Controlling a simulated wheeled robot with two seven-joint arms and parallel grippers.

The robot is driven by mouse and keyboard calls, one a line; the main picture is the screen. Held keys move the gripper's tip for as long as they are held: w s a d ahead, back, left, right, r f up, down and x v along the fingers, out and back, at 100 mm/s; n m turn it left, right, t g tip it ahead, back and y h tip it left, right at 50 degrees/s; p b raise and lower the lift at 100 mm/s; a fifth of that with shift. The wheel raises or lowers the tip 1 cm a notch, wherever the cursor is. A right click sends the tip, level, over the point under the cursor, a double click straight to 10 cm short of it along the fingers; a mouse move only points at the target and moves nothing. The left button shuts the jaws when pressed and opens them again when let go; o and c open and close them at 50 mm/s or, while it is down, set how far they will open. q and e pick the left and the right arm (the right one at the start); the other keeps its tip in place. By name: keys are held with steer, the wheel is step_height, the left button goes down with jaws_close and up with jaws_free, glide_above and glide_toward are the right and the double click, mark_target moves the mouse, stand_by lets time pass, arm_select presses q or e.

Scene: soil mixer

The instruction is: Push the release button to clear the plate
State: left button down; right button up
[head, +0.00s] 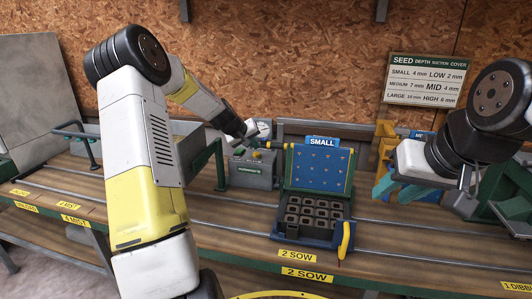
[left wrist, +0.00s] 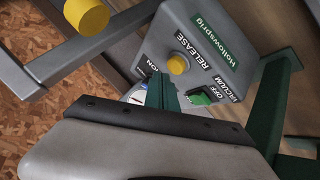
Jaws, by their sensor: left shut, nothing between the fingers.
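The grey control box (head: 250,170) stands left of the seeding station in the head view. In the left wrist view its face shows the round yellow release button (left wrist: 178,64), marked RELEASE, and a green vacuum switch (left wrist: 200,97) marked ON and OFF. My left gripper (left wrist: 163,93) is shut and empty, its tips close to the box face, below and left of the button; contact cannot be told. The blue plate (head: 321,172) stands tilted up behind a dark cell tray (head: 312,212), under a SMALL sign. My right gripper (head: 396,189) is open at the right.
A second yellow knob (left wrist: 86,15) on a grey bar is near my left gripper. More blue and yellow plates stand behind my right gripper. A seed chart (head: 427,80) hangs on the wall. Rails run along the bench.

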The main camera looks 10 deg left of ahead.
mark_target(255, 154)
stand_by(0.4)
arm_select(q)
steer(key=shift+f, duration=0.4)
steer(key=shift+f, duration=0.65)
stand_by(0.8)
steer(key=shift+r, duration=1.05)
steer(key=shift+r, duration=2.5)
